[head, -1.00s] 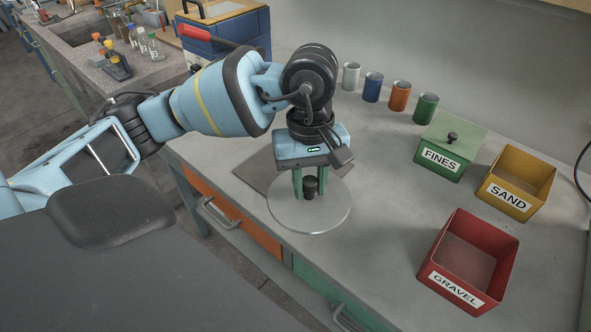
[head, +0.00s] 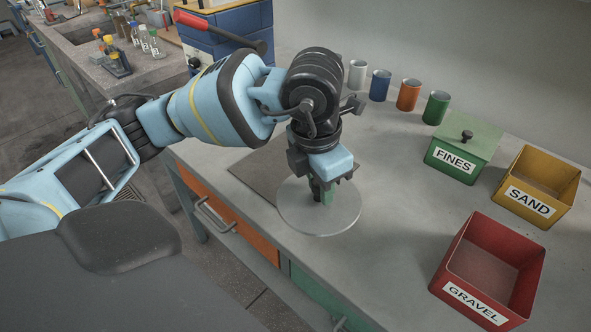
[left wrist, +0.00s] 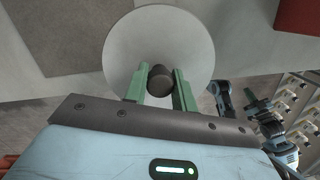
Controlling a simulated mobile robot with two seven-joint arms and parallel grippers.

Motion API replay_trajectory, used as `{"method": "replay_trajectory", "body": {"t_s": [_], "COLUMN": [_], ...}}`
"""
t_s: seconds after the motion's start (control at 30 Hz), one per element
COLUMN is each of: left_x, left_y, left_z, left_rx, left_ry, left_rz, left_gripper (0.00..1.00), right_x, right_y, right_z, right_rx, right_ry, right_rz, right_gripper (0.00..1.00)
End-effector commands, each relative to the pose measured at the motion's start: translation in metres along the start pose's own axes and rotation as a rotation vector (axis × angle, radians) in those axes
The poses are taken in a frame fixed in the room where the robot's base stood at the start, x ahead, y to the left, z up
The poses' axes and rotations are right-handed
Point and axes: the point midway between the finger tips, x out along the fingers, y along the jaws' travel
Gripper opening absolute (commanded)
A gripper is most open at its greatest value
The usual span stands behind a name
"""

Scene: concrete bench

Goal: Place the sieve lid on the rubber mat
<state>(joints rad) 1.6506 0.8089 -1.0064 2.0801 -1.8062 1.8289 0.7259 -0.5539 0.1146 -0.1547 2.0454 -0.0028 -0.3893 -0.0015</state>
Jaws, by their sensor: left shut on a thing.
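The sieve lid (head: 347,211) is a round, flat, pale grey disc with a dark knob (left wrist: 160,77). My left gripper (head: 323,193) is shut on that knob, with its green fingers (left wrist: 159,88) on either side of it. The lid looks level. The rubber mat (head: 255,172) is a flat dark grey sheet on the bench, left of and behind the lid. It also shows at upper left in the left wrist view (left wrist: 65,35). The lid's edge overlaps the mat's near corner in the picture; its height is hard to tell. Part of the mat is hidden by my arm and lid.
A red GRAVEL bin (head: 450,283), a yellow SAND bin (head: 568,190) and a lidded green FINES bin (head: 440,165) stand to the right. Several coloured cylinders (head: 408,95) line the wall. A blue-black arm, apparently my right, shows in the left wrist view. Bench between lid and bins is clear.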

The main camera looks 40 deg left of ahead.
Motion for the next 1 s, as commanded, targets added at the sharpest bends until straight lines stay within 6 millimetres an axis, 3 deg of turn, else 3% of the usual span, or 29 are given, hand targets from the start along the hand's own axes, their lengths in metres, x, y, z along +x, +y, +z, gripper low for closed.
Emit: {"method": "replay_trajectory", "body": {"t_s": [0.7, 1.0], "left_x": [0.021, 0.023], "left_y": [0.007, 0.009], "left_z": [0.019, 0.023], "left_rx": [-1.337, -1.662], "left_ry": [0.001, 0.000], "left_rz": [0.163, 0.202], "left_gripper": [0.00, 0.00], "right_x": [0.024, 0.032], "right_y": [0.002, 0.004], "right_z": [0.022, 0.019], "right_rx": [-0.002, -0.004], "right_ry": [-0.021, -0.013], "right_rz": [-0.004, -0.003], "right_gripper": [0.00, 0.00]}}
